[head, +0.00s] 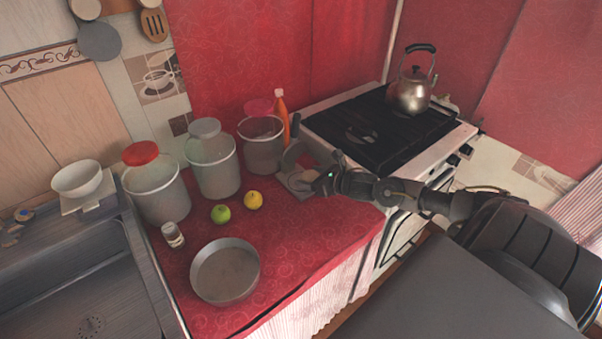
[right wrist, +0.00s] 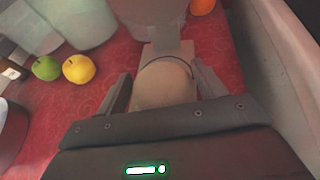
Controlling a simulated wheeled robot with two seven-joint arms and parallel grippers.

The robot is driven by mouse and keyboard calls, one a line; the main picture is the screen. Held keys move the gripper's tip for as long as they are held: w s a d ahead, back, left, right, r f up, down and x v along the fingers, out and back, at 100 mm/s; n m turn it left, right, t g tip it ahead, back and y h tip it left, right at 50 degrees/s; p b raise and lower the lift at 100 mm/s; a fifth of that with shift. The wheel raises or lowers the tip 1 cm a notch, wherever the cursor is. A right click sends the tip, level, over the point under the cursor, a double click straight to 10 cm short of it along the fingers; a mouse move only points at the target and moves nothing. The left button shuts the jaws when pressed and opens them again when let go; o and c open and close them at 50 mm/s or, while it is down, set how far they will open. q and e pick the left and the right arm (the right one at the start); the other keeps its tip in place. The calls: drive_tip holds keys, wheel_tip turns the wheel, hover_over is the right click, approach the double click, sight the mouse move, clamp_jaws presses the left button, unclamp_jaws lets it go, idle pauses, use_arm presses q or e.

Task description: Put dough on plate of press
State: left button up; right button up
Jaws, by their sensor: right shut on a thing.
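The dough (right wrist: 163,88) is a pale beige rounded lump between the two fingers of my right gripper (right wrist: 162,92) in the right wrist view. The gripper is shut on it. In the head view my right gripper (head: 318,181) is at the press (head: 292,157), a grey thing with a raised round part at the counter's right edge. A grey part of the press (right wrist: 168,48) shows just beyond the dough in the wrist view, with a dark curved line beside it. I cannot tell whether the dough touches the plate. My left gripper is not in view.
A green apple (head: 220,213), a yellow fruit (head: 253,200) and a round metal pan (head: 225,271) are on the red oilcloth. Several buckets, one nearest the press (head: 262,150), and an orange bottle (head: 282,115) stand behind. The stove (head: 375,125) with a kettle (head: 412,95) is right.

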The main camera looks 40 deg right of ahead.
sight(303, 175)
drive_tip(key=shift+w+a+r+p, duration=0.15)
drive_tip(key=shift+w+p, duration=0.05)
drive_tip(key=shift+w, duration=0.7)
drive_tip(key=shift+w+a+r+p, duration=0.1)
drive_tip(key=shift+w+a+p, duration=0.05)
drive_tip(key=shift+w, duration=0.7)
drive_tip(key=shift+w+a+f, duration=0.1)
drive_tip(key=shift+w+f, duration=0.3)
drive_tip(key=shift+f, duration=0.45)
drive_tip(key=shift+s+f, duration=0.1)
drive_tip(key=o, duration=0.6)
drive_tip(key=shift+f, duration=0.2)
drive_tip(key=o, duration=0.5)
drive_tip(key=shift+c, duration=0.2)
drive_tip(key=shift+r, duration=0.1)
